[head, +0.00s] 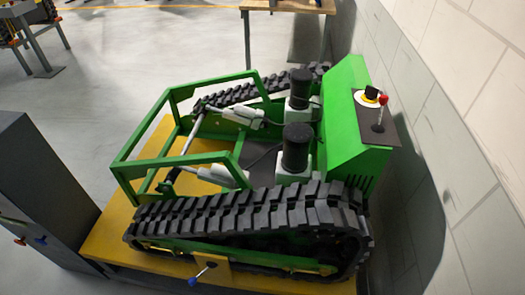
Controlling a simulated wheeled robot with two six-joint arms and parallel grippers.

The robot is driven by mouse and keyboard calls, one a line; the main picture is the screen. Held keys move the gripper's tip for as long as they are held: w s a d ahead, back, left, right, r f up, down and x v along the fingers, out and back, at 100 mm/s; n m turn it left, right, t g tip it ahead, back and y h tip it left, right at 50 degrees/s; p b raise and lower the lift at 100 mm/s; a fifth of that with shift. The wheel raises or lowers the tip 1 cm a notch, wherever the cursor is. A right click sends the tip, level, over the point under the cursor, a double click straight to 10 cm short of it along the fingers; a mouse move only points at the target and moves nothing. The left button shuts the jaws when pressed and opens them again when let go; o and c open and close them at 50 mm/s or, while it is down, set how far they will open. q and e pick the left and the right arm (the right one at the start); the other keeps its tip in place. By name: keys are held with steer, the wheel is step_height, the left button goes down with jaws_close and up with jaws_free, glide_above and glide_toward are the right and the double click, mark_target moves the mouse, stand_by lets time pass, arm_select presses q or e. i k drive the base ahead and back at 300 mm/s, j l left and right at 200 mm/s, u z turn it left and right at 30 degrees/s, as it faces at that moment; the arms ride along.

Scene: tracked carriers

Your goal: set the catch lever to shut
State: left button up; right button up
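A green tracked carrier (345,125) stands on a yellow platform (108,232). A small lever with a blue knob (193,281) sits on a yellow bracket (215,269) at the platform's near side; its silver rod slants down to the left. A second lever with a red knob (383,99) stands upright on the dark panel on the carrier's green housing. I cannot tell from labels which one is the catch lever, nor whether it is shut. Neither of my grippers is in view.
A dark grey cabinet (40,165) at the left has small red and blue knobs low down. A pale block wall (455,130) runs close along the right. A wooden table (285,6) stands at the back.

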mark_target(192, 281)
steer(key=k+j+u, duration=0.1)
steer(key=u, duration=0.25)
steer(key=j+u, duration=0.35)
steer(key=k+l, duration=0.05)
